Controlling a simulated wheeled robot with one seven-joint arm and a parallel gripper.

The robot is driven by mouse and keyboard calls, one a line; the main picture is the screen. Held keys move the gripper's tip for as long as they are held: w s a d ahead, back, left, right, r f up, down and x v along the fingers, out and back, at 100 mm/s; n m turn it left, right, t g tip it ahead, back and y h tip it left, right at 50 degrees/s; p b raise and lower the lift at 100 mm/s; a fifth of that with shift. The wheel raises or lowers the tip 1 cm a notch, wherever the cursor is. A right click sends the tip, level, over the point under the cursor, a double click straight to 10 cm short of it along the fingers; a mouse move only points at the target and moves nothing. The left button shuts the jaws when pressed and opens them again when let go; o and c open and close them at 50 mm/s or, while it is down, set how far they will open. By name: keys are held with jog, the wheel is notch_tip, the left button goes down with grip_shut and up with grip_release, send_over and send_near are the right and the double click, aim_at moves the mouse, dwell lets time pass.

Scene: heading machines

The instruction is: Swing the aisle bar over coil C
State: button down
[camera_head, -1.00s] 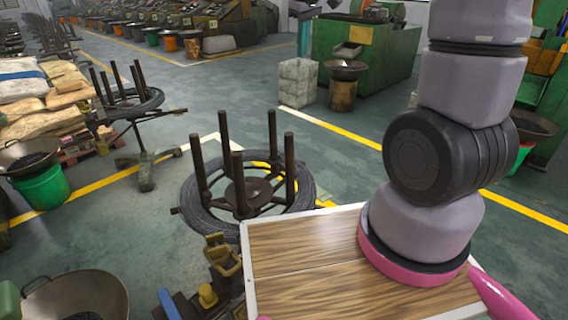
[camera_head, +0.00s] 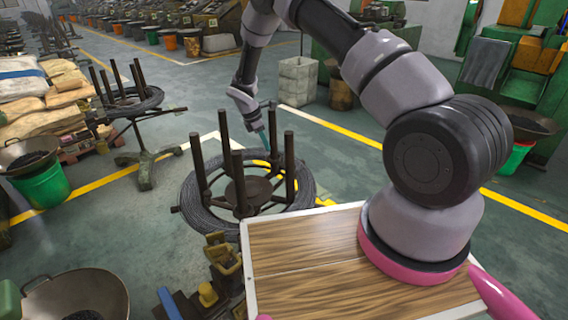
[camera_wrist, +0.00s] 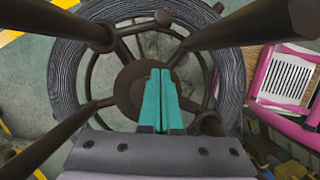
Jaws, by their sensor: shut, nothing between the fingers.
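A coil of dark wire (camera_head: 200,210) lies around a reel stand with upright dark posts (camera_head: 225,170) and a round hub (camera_head: 240,193), just beyond my base. A second coil (camera_head: 132,110) on a similar stand is farther back left. No label shows which is coil C, and I cannot pick out the aisle bar for certain. My gripper (camera_head: 268,140) is shut and empty, above the near coil's far side among the post tops. In the wrist view, its teal fingers (camera_wrist: 160,80) are together in front of the hub (camera_wrist: 130,88), with the wire ring (camera_wrist: 65,75) and thick posts around.
My wooden-topped, pink-trimmed base is at the front. Sacks (camera_head: 50,95) and a green bucket (camera_head: 42,185) stand left. A wide pan (camera_head: 75,290) is front left. Open floor with yellow lines lies between the coils and the machines.

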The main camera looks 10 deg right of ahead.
jog(key=shift+f, duration=0.15)
jog(key=d+f, duration=0.7)
jog(key=f, duration=0.2)
jog(key=shift+w+f, duration=0.4)
jog(key=shift+d, duration=0.1)
jog(key=shift+d, duration=0.1)
